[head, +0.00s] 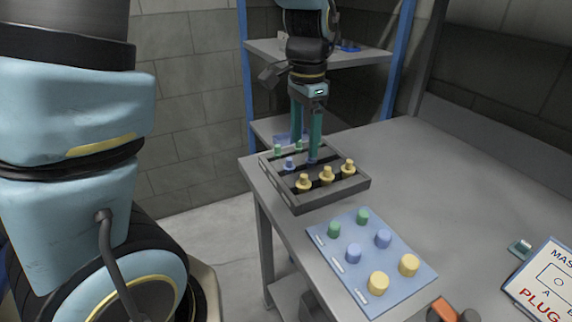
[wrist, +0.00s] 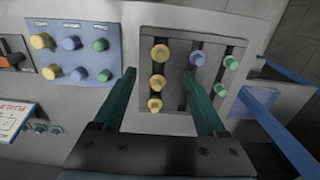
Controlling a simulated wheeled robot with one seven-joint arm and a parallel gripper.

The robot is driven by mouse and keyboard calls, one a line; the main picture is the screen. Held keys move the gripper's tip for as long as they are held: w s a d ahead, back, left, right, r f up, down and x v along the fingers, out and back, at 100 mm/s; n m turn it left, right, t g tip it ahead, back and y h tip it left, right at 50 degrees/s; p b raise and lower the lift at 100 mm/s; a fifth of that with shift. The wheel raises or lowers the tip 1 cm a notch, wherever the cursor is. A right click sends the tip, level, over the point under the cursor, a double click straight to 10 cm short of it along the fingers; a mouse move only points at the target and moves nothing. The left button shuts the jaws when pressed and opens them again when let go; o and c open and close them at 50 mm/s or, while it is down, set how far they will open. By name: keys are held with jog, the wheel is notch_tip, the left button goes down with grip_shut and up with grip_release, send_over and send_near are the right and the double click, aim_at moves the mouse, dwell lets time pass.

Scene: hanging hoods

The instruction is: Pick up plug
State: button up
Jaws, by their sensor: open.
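A dark tray (head: 329,204) on the table holds several plugs: three yellow plugs (head: 327,176) along the near side, a blue plug (head: 290,163), and two green plugs (head: 278,149) at the far side. In the wrist view the tray (wrist: 180,126) lies under my gripper (wrist: 158,74), with the yellow plugs (wrist: 157,82) between the two teal fingers. The right finger overlaps the tray's middle and may hide another blue plug; the upper blue plug (wrist: 197,58) shows near its tip. My gripper (head: 305,152) is open, pointing down, and holds nothing. Contact cannot be told.
A blue board (head: 325,240) with green, blue and yellow pegs lies beside the tray. A sign reading "PLUG" (head: 543,285) and an orange and black object (head: 446,311) lie on the table. Shelving with blue posts (head: 243,65) stands behind. The table's far right is clear.

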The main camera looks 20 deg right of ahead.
jog(key=shift+w+d+f, duration=0.1)
jog(key=shift+w+f, duration=0.05)
jog(key=shift+f, duration=0.1)
send_over(304, 175)
notch_tip(304, 175, down, 4)
jog(key=shift+f+p, duration=0.25)
jog(key=shift+p, duration=0.1)
jog(key=shift+f+p, duration=0.85)
jog(key=shift+f, duration=2)
grip_shut()
